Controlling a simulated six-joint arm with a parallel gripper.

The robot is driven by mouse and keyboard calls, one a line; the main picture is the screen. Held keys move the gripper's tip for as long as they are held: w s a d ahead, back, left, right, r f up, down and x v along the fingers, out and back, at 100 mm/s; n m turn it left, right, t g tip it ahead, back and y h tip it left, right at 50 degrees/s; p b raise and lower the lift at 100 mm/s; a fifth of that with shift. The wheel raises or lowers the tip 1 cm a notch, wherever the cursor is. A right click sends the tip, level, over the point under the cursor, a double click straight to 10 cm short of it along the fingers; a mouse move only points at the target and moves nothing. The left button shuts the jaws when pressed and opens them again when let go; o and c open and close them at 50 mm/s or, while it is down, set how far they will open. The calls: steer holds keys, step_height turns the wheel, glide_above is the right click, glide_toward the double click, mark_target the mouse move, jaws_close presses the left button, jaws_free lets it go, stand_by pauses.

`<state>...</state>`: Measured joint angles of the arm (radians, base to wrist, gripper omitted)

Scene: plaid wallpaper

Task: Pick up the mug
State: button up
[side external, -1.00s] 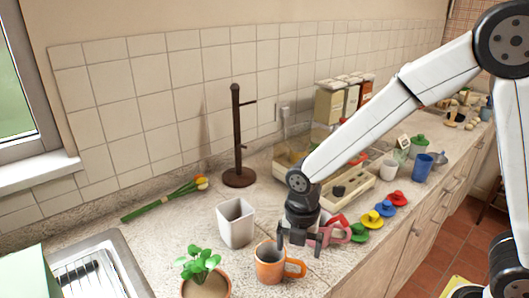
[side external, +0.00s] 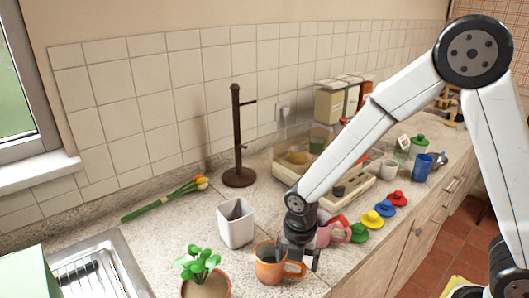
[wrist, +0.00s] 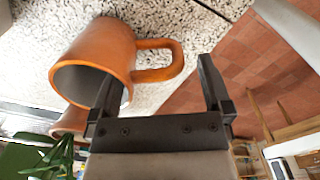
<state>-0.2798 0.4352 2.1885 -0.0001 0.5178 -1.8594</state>
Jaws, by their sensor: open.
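The orange mug (side external: 268,266) stands upright on the counter near the front, its handle pointing right. In the wrist view the orange mug (wrist: 112,48) shows its rim, dark inside and handle. My gripper (side external: 298,260) is low at the mug's handle side. In the wrist view my gripper (wrist: 157,78) is open. Its left finger overlaps the mug's rim and opening, and its right finger is beyond the handle, so the handle lies across the gap. I cannot tell whether the left finger is inside the mug or touches it.
A white square pot (side external: 236,224) stands behind the mug, and a potted plant (side external: 205,282) stands at its left. A pink mug (side external: 337,234) is close behind my gripper. The sink (side external: 95,275) is at the left.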

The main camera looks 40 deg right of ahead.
steer(key=shift+f, duration=1.6)
jaws_close()
